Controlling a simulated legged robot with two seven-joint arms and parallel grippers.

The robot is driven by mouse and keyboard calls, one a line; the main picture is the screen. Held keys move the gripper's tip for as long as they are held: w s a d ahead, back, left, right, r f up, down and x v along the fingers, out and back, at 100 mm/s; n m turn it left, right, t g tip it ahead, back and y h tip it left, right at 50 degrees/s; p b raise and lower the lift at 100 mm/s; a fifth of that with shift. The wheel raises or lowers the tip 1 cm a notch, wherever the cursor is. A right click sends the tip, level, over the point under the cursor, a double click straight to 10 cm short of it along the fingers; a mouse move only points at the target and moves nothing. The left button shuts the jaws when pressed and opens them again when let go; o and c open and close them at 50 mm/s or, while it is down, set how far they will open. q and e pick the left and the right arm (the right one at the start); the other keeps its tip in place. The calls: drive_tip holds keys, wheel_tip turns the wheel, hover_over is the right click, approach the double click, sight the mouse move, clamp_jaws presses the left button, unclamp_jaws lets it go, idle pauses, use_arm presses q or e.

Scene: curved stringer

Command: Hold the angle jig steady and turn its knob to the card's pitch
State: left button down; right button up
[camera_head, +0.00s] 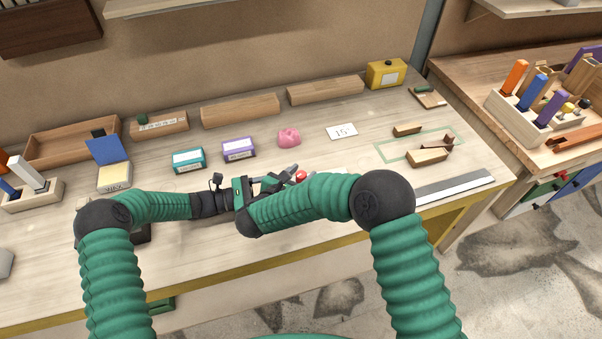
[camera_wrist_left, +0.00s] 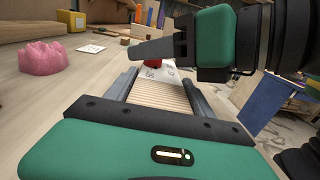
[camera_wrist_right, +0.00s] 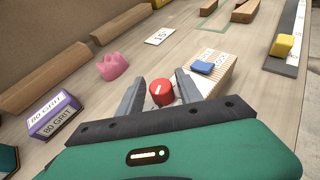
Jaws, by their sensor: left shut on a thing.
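The angle jig is a pale wooden block with a white marked face (camera_wrist_left: 178,75) and a red knob. In the left wrist view its striped body (camera_wrist_left: 160,92) lies between the fingers of my left gripper (camera_wrist_left: 165,88), which is shut on it. The red knob (camera_wrist_right: 162,91) has a white pointer line and sits between the spread fingers of my right gripper (camera_wrist_right: 158,88), with gaps at its sides. The knob also shows in the head view (camera_head: 301,175); my right arm hides most of the jig there. The white card (camera_head: 342,131) reads 15° and lies flat behind the jig.
A pink lump (camera_head: 288,137), a purple grit box (camera_head: 238,149) and a teal box (camera_head: 188,160) stand behind my grippers. Wooden blocks (camera_head: 427,157) and a metal rule (camera_head: 455,187) lie to the right. My two arms cross close together over the bench front.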

clamp_jaws()
